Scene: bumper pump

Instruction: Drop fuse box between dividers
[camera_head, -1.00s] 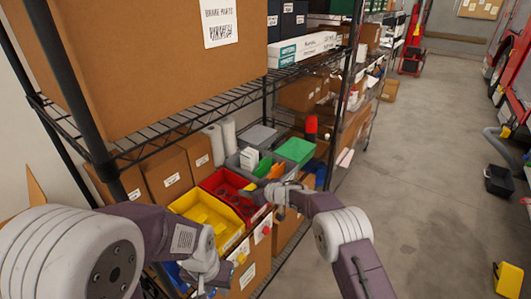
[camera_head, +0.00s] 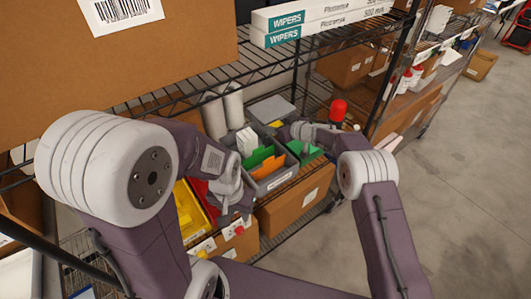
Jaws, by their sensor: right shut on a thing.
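The grey bin (camera_head: 273,182) stands on the shelf in the middle of the view. In it are green dividers (camera_head: 257,157), an orange divider (camera_head: 267,168) and white boxes (camera_head: 246,141). My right gripper (camera_head: 284,134) is at the back right of this bin, near the green bin (camera_head: 305,151). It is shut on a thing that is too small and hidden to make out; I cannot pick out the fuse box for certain. My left gripper (camera_head: 238,213) is low in front of the red bin (camera_head: 205,198). Its fingers are too unclear to tell open from shut.
A yellow bin (camera_head: 189,211) stands left of the red bin, partly behind my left arm. White rolls (camera_head: 234,105) stand behind the grey bin. A red-capped thing (camera_head: 338,109) stands at the right. The upper wire shelf (camera_head: 200,92) hangs above. The floor (camera_head: 460,190) at right is clear.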

